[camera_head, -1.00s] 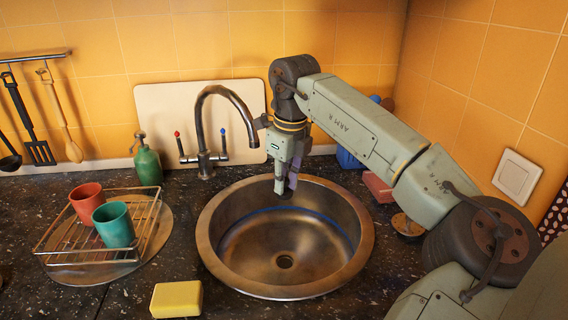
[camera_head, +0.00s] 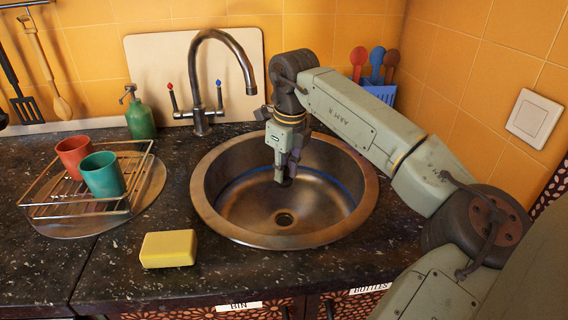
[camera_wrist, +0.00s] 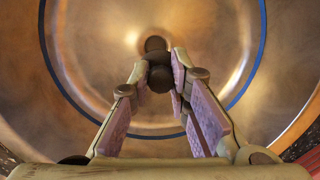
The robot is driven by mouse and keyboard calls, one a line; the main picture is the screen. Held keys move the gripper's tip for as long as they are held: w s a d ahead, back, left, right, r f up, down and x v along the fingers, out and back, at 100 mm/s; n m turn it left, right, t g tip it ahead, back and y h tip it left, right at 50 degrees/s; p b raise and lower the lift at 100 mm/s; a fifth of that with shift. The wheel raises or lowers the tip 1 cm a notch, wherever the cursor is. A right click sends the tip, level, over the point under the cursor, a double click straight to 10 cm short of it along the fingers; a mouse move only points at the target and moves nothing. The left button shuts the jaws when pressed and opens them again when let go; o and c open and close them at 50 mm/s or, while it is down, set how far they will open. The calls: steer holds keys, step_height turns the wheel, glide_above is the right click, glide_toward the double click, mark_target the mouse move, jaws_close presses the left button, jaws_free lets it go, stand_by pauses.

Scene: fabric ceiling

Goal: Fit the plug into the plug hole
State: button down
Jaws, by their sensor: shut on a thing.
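The round metal sink (camera_head: 225,222) is set into the dark counter, with a blue line around its inner wall. The plug hole (camera_head: 284,219) is a small dark ring in the basin floor; it shows at the top centre of the wrist view (camera_wrist: 155,43). My gripper (camera_head: 286,176) points down inside the basin, above and slightly behind the hole in the picture. Its fingertips (camera_wrist: 163,68) are shut on a small dark plug (camera_wrist: 160,80). The plug is apart from the hole as far as I can tell, and the fingers hide part of it.
The tap (camera_head: 213,92) stands behind the sink, left of my arm. A yellow sponge (camera_head: 168,249) lies at the front left. A wire rack (camera_head: 60,200) with a red cup (camera_head: 74,154) and a teal cup (camera_head: 104,175) stands left. The basin floor is clear.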

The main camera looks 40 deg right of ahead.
steer(key=shift+f+b, duration=3.5)
steer(key=shift+f, duration=2.1)
steer(key=shift+f+b, duration=1)
steer(key=c, duration=1.4)
jaws_free()
steer(key=o, duration=0.5)
steer(key=shift+o, duration=0.2)
